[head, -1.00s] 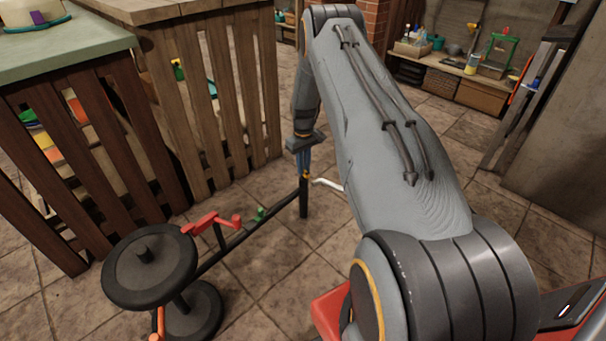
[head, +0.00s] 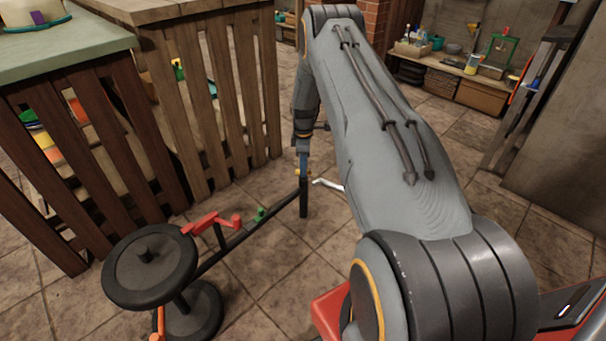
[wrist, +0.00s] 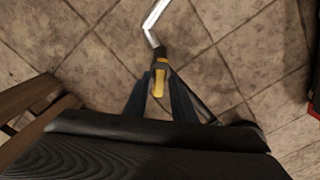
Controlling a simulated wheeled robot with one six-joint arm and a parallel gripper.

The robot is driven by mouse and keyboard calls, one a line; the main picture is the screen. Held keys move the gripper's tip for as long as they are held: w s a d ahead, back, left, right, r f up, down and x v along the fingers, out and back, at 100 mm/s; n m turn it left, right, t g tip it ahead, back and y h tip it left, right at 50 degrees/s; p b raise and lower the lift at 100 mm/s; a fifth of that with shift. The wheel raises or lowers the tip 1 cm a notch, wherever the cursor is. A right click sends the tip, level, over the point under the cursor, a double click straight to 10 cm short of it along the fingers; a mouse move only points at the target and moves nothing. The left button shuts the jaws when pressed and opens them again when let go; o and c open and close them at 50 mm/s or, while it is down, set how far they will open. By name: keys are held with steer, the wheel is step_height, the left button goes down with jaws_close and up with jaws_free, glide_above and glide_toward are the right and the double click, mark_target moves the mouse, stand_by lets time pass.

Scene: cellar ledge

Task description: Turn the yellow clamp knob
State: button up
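In the head view my gripper (head: 303,166) points down onto the post top; the fingers are small there and the contact is hard to see.
The bar (head: 247,233) carries a red clamp part (head: 207,222) and a green piece (head: 261,214). A black disc (head: 150,265) stands at its near end. A white bent rod (head: 328,184) sticks out beside the post. Slatted wooden crates (head: 215,110) stand left; tiled floor is open right.

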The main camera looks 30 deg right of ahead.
steer(key=shift+r, duration=0.1)
steer(key=shift+r+p, duration=1.2)
steer(key=shift+r, duration=1.25)
